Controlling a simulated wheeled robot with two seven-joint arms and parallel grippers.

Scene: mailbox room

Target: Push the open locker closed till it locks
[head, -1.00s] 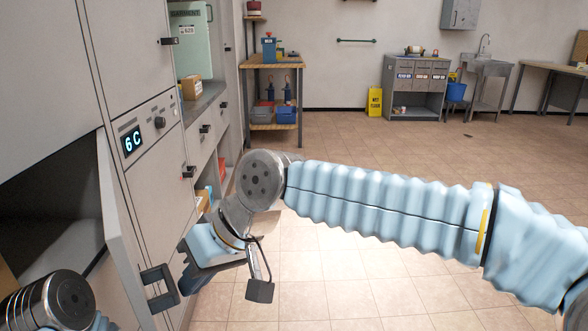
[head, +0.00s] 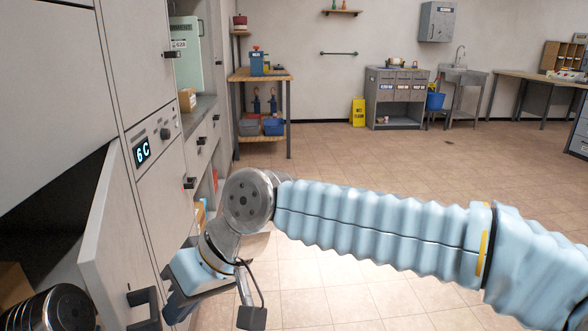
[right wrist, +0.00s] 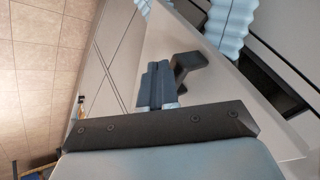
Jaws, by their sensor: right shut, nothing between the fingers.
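The open locker's light grey door (head: 115,235) stands partly open at the left of the head view, hinged on its far right side. Its black handle (head: 145,308) is at the bottom. The dark locker inside shows to the left of the door. My right gripper (head: 178,308) is on the outer side of the door, just right of the handle. In the right wrist view its shut fingers (right wrist: 157,85) are empty, beside the black handle (right wrist: 187,70) and close to the door (right wrist: 210,85); I cannot tell whether they touch. My left gripper is out of view.
A locker panel with a 6C display (head: 142,152) is beside the door. Part of my left arm is at the bottom left, by the locker opening. A cardboard box (head: 14,285) shows inside. The tiled floor (head: 330,165) to the right is clear.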

